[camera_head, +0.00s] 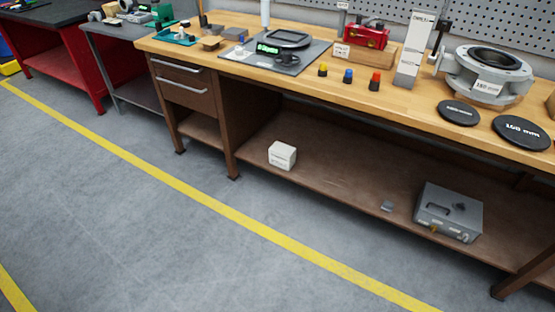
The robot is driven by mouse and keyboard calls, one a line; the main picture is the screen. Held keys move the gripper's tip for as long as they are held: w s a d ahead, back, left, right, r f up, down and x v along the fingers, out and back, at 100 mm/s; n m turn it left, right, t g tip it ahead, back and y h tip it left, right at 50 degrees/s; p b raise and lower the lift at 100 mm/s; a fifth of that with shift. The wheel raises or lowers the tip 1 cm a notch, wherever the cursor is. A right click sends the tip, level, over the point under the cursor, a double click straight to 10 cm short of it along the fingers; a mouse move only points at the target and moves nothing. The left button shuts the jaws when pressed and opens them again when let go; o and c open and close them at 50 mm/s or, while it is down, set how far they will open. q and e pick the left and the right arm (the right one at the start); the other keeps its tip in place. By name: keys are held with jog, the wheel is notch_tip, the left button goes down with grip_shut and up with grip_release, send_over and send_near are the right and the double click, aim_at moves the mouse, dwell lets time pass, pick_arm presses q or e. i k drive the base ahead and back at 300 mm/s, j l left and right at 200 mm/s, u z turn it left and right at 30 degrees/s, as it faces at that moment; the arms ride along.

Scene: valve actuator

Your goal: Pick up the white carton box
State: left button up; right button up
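A small white carton box (282,155) sits on the brown lower shelf (330,185) of the wooden workbench, near the shelf's left end and close to its front edge. It looks closed and upright. Nothing touches it and its front and top are in plain view. Neither of my grippers shows in the head view.
A grey metal case (449,212) and a small grey piece (387,206) stand on the same shelf to the right. The benchtop (400,98) above overhangs the shelf. A bench leg (231,150) stands left of the box. The grey floor (150,220) with yellow lines is clear.

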aim_at(282, 155)
jog(key=i+j, duration=0.2)
jog(key=i, duration=0.25)
jog(key=i+j+z, duration=0.15)
jog(key=i, duration=0.3)
jog(key=i+j, duration=0.25)
jog(key=i, duration=0.2)
jog(key=z, duration=0.05)
